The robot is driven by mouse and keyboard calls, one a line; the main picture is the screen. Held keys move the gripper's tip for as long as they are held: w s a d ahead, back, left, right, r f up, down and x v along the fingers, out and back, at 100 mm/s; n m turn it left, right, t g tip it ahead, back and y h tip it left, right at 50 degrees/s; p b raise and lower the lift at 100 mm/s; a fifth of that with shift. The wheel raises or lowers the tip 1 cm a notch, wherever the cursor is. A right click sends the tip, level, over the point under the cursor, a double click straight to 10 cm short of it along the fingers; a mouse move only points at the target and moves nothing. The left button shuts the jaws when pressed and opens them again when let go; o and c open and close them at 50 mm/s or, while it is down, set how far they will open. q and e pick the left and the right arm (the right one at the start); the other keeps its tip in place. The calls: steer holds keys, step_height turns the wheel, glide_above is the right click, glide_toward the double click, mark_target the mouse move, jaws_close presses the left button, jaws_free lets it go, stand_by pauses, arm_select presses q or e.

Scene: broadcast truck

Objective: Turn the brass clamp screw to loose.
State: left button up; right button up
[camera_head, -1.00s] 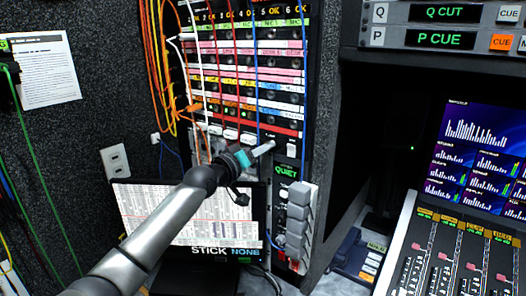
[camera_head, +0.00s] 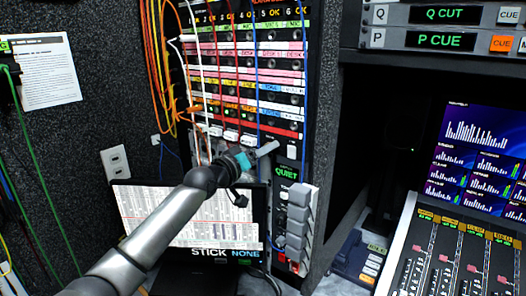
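My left arm comes in from the lower left, and my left gripper (camera_head: 268,149) is at the front of the rack, just below the patch panel's lowest red strip. Its fingers point right and away, and I cannot tell whether they are open or shut. I cannot make out the brass clamp screw; the gripper and wrist cover part of the rack front there. My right gripper is not in view.
The patch panel (camera_head: 285,88) carries orange, white, red and blue cables close to my gripper. A laptop (camera_head: 220,222) stands below my arm. Grey blocks (camera_head: 300,215) jut from the rack at right. A fader console (camera_head: 450,250) is at the lower right.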

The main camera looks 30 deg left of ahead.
arm_select(q)
steer(key=shift+s, duration=0.1)
steer(key=s+a, duration=0.1)
steer(key=s, duration=1.4)
steer(key=shift+a, duration=0.1)
stand_by(0.6)
